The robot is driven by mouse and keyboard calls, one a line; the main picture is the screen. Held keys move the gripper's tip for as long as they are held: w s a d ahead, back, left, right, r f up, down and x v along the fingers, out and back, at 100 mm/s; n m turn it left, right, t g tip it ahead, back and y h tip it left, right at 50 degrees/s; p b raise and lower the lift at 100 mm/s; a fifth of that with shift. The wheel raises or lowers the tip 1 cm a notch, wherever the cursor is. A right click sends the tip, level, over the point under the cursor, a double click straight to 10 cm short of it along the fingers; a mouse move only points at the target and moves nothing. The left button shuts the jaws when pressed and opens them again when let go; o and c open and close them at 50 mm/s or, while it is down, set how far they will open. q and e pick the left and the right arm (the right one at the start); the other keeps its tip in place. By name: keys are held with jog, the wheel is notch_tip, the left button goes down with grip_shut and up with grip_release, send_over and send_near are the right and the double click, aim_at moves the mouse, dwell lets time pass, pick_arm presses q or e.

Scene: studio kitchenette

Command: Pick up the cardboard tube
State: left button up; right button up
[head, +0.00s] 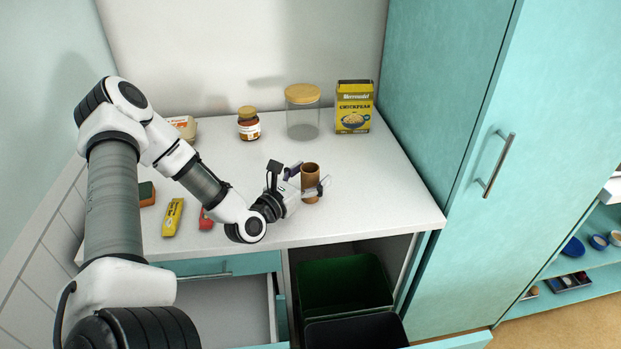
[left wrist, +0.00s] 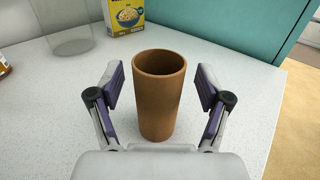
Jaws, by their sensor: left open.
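The cardboard tube (head: 310,181) is brown and open at the top, and it stands upright on the white counter near its front right part. My left gripper (head: 306,183) is open at the tube, with its fingers at either side of it. In the left wrist view the tube (left wrist: 158,98) stands between the two fingers of the gripper (left wrist: 160,100), with a visible gap on each side. My right gripper is not in view.
A glass jar with a wooden lid (head: 303,114), a chickpeas box (head: 353,107) and a small labelled jar (head: 248,124) stand behind. A yellow packet (head: 172,217) lies left. Below the counter are an open drawer (head: 226,308) and a green bin (head: 344,285). A teal cabinet (head: 440,100) bounds the right.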

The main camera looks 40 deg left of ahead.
pick_arm(q)
jog(key=shift+a, duration=0.1)
jog(key=c, duration=0.8)
